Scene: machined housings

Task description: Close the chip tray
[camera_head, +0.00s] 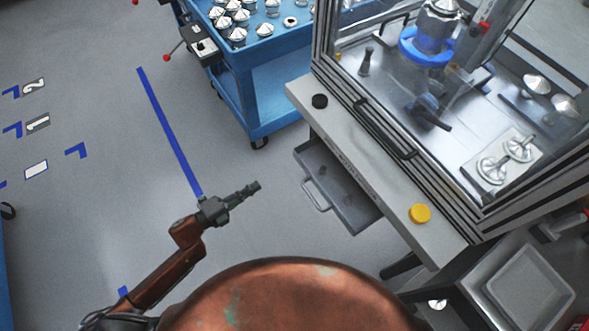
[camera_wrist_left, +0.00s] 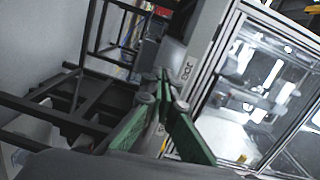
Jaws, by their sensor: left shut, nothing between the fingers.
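The chip tray (camera_head: 337,187) is a grey drawer that stands pulled out from under the front ledge of the machine. Its handle (camera_head: 316,195) is a bar on its front, facing my left arm. My left gripper (camera_head: 257,185) is shut and empty, left of the handle and apart from it. In the left wrist view its green fingers (camera_wrist_left: 163,82) are together, pointing toward the machine's front. The right gripper is not in view.
The machine's ledge (camera_head: 377,172) carries a black knob (camera_head: 320,101) and a yellow button (camera_head: 420,213). A blue cart (camera_head: 262,83) with metal parts stands behind. A grey bin (camera_head: 527,287) is at lower right. The floor around my left gripper is clear.

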